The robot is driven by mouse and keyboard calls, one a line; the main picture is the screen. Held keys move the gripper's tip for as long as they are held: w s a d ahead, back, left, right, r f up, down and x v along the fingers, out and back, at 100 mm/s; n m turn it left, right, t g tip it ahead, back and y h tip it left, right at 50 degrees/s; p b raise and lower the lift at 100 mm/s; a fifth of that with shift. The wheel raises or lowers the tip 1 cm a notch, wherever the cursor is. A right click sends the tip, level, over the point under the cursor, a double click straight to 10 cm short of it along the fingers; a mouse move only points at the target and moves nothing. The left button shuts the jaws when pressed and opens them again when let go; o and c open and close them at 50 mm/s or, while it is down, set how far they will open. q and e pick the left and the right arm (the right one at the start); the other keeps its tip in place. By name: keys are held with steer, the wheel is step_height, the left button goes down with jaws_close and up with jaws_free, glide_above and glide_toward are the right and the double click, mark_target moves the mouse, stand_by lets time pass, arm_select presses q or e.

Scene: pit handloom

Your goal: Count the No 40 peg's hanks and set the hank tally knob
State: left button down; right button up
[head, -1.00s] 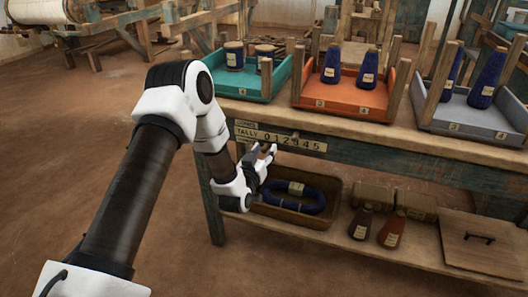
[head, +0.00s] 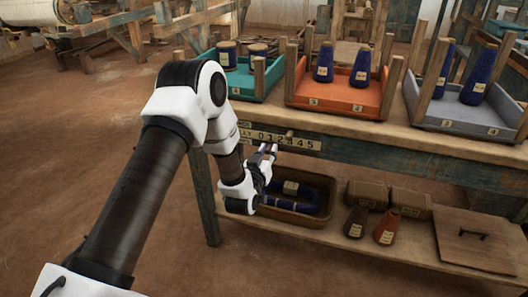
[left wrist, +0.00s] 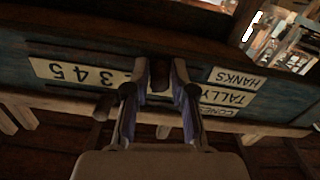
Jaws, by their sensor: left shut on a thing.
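The tally strip (head: 290,142) is a cream plate with the digits 0 to 5 on the front of the bench. It shows upside down in the left wrist view (left wrist: 62,73), beside the HANKS label (left wrist: 236,81) and a TALLY label. My left gripper (head: 268,149) is at the strip, below the low digits. In the left wrist view its fingers (left wrist: 164,78) are shut on a dark wooden knob (left wrist: 160,74), the tally knob. The fingers partly hide the low digits. The No 40 peg and its hanks cannot be made out. My right gripper is out of view.
A basket (head: 322,184) holding a blue tagged hank (head: 297,199) sits on the lower shelf, with cones and a wooden lid (head: 474,240) to the right. Teal, orange (head: 335,95) and grey trays with yarn stand on the bench top. A wooden peg (left wrist: 104,104) projects beside the strip.

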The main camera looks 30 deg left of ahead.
arm_select(q)
steer(key=c, duration=1.1)
jaws_free()
steer(key=shift+o, duration=0.2)
steer(key=v, duration=1.2)
